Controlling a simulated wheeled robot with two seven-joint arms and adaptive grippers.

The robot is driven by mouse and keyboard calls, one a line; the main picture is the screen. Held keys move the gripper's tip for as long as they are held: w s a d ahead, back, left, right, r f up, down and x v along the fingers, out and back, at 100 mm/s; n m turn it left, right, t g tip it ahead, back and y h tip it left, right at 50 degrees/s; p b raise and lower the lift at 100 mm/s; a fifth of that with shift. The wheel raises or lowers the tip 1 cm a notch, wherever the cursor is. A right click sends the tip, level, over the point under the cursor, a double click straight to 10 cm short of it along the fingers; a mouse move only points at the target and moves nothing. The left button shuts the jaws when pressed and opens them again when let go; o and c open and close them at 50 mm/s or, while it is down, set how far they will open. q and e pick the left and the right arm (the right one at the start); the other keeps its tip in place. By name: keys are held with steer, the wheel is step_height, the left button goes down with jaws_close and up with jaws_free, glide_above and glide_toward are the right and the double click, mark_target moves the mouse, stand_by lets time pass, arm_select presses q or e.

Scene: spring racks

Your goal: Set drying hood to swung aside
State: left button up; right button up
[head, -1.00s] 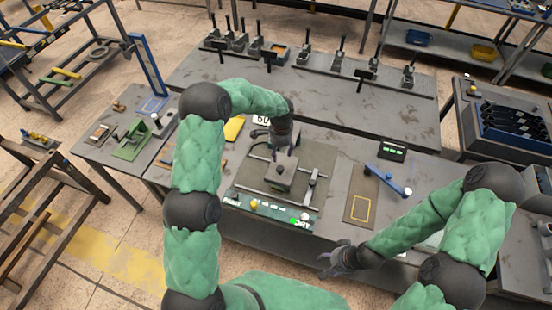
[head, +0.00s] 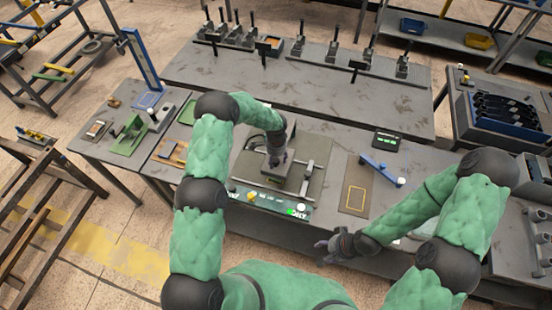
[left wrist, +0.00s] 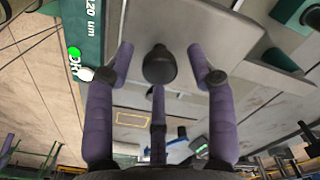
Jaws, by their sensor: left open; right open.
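What looks like the drying hood, a grey block (head: 262,173) with a dark knob on top, sits on the fixture plate in the middle of the table in the head view. My left gripper (head: 276,160) is right above it and hides much of it. In the left wrist view the dark knob (left wrist: 160,65) lies between the spread purple fingers of the left gripper (left wrist: 163,58), with visible gaps on both sides. The grey surface (left wrist: 192,25) is behind the knob. My right gripper (head: 336,250) is open and empty at the table's front edge.
A green front panel (head: 270,204) with a lit green lamp runs along the plate's near edge. To the right are a blue lever (head: 382,171), a yellow-outlined pad (head: 355,198) and a small display (head: 388,140). A row of upright-handled devices stands on the rear table.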

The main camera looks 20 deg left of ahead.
arm_select(q)
jaws_close()
steer(key=shift+d, duration=0.1)
